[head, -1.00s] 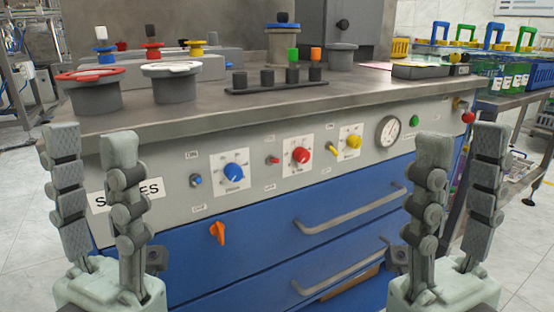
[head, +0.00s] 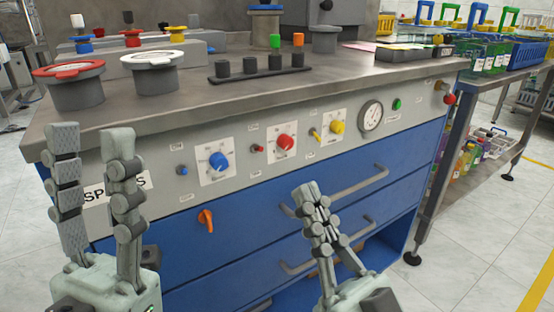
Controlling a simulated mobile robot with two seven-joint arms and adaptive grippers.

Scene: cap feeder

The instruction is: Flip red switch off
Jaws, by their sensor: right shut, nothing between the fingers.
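The red switch (head: 258,149) is a small red toggle on the grey front panel (head: 215,202). It sits between the blue knob (head: 218,162) and the large red knob (head: 286,142), with small labels above and below it. I cannot tell which way its lever points. My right gripper (head: 308,190) is shut and empty, in front of the blue drawers, below and to the right of the red switch and apart from it in the picture. My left gripper (head: 91,138) is open and empty in front of the panel's left end, partly covering the sign there.
A blue toggle (head: 182,170), yellow toggle (head: 315,134), yellow knob (head: 337,127) and gauge (head: 371,115) share the panel. An orange handle (head: 206,219) and drawer handles (head: 345,188) stick out below. The worktop (head: 130,113) overhangs the panel.

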